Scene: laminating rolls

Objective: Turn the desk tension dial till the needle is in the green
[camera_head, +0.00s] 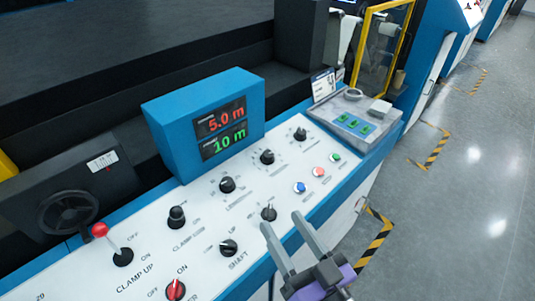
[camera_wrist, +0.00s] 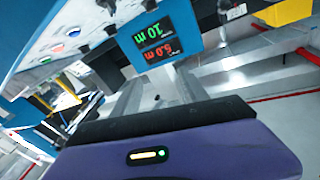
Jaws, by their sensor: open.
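Several black dials sit on the sloping white desk panel (camera_head: 205,215) in the head view. A back row runs from a dial (camera_head: 227,184) through a middle one (camera_head: 267,157) to a far one (camera_head: 300,134). A pointer knob (camera_head: 268,213) and the shaft knob (camera_head: 228,247) sit nearer the front. The print is too small to tell which is the tension dial, and I cannot make out a needle or green band. My gripper (camera_head: 281,222) is open and empty, its fingertips near the pointer knob at the panel's front edge. Its fingers also show in the wrist view (camera_wrist: 158,80).
A blue display box (camera_head: 205,120) reading 5.0 m and 10 m stands behind the dials. A red-balled lever (camera_head: 100,230) and red knob (camera_head: 175,289) are at left. Blue, red and green buttons (camera_head: 319,172) lie right. Grey floor (camera_head: 470,200) is open beyond.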

